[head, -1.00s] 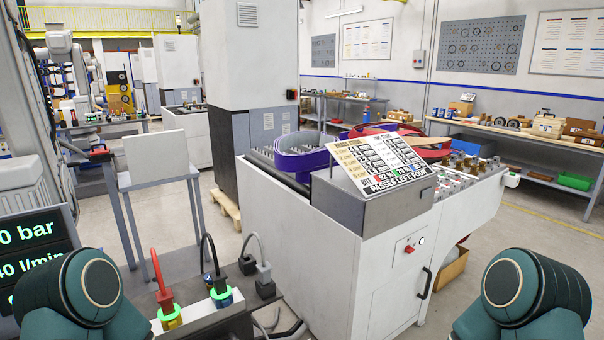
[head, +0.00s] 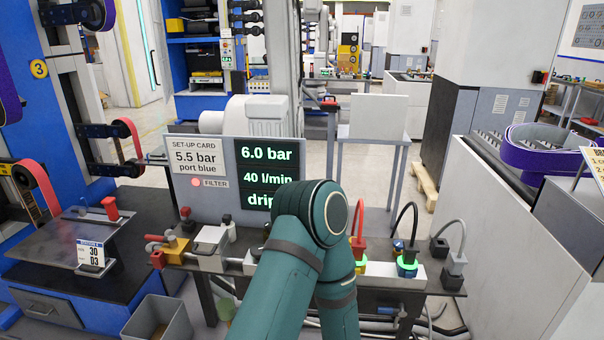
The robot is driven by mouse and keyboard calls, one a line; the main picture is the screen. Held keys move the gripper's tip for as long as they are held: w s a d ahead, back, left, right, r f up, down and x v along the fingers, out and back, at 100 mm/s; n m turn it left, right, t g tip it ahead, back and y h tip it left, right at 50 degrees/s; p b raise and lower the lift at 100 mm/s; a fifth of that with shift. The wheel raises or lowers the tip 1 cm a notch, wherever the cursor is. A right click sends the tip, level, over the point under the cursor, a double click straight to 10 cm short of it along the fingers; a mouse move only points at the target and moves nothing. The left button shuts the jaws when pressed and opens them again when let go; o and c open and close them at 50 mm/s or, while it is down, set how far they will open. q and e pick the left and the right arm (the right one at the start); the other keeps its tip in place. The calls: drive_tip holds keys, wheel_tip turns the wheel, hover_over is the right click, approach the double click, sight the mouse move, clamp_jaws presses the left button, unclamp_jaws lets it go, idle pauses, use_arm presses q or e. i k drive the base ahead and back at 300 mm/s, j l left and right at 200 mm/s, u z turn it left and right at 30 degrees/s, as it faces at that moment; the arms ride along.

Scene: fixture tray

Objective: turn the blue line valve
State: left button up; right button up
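On the dark bench, a plug with a blue collar and green glowing ring (head: 407,266) sits on a light block, with a black hose looping up from it. A small blue part (head: 387,310) shows below the bench's front edge; I cannot tell if it is the blue line valve. A brass block with red handles (head: 175,250) stands at the bench's left end. The set-up card (head: 199,170) reads 5.5 bar, port blue. The display (head: 267,153) reads 6.0 bar and 40 l/min; its bottom line is partly hidden. My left arm's elbow covers the bench's middle; neither gripper is in view.
A red hose (head: 358,222) and a grey hose (head: 462,237) flank the black one. A grey open bin (head: 158,320) stands at lower left, near a dark plate with a D3 tag (head: 90,256). A white cabinet (head: 505,240) stands to the right. Hoses hang below the bench.

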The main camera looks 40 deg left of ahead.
sight(401, 310)
drive_tip(key=u, duration=1.6)
drive_tip(key=z, duration=1)
drive_tip(key=i+z, duration=0.1)
drive_tip(key=z, duration=0.25)
drive_tip(key=i+j+z, duration=0.1)
drive_tip(key=z, duration=0.3)
drive_tip(key=j+z, duration=0.2)
drive_tip(key=z, duration=0.15)
drive_tip(key=i, duration=0.05)
